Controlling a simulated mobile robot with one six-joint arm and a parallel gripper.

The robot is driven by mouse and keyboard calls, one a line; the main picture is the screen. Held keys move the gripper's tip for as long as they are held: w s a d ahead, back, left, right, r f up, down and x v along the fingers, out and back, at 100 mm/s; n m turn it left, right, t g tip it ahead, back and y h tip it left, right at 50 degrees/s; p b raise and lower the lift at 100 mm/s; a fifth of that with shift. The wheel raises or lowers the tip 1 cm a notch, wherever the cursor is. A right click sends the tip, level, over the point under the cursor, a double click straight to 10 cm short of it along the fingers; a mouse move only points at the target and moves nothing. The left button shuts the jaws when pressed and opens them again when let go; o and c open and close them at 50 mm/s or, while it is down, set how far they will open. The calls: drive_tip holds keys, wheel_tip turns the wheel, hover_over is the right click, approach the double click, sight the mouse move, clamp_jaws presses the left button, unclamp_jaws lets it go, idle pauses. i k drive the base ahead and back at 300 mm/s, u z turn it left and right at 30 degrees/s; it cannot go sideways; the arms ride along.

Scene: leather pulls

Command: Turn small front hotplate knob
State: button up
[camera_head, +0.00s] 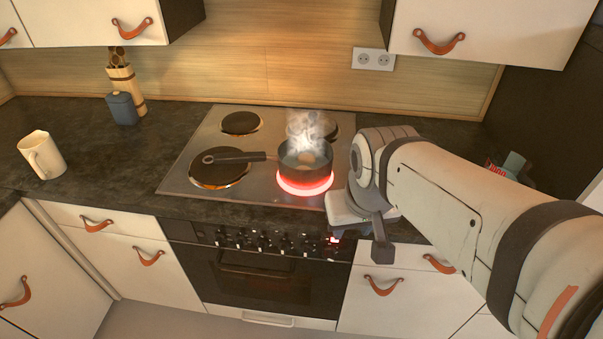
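The row of hotplate knobs (262,240) runs along the black front panel of the oven (262,279), below the stove top (184,172). A red light glows at the panel's right end. A dark pot (304,166) with a handle stands on the front right hotplate (304,187), which glows red; steam rises from the pot. My gripper (377,250) is at the right end of the panel, in front of the counter edge. Its fingers show as one dark block, so I cannot tell whether they are open or shut.
A white mug (41,155), a blue-grey jar (122,108) and a wooden utensil holder (126,88) stand on the dark counter (95,170) at left. White drawers with leather pulls (383,286) flank the oven. A red-labelled item is at far right, partly hidden by my arm.

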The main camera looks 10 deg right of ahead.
sight(329, 253)
drive_tip(key=u, duration=0.05)
drive_tip(key=i, duration=0.15)
drive_tip(key=z, duration=1)
drive_tip(key=k, duration=1.75)
drive_tip(key=u, duration=0.35)
drive_tip(key=i, duration=0.95)
drive_tip(key=u, duration=0.05)
drive_tip(key=k, duration=0.65)
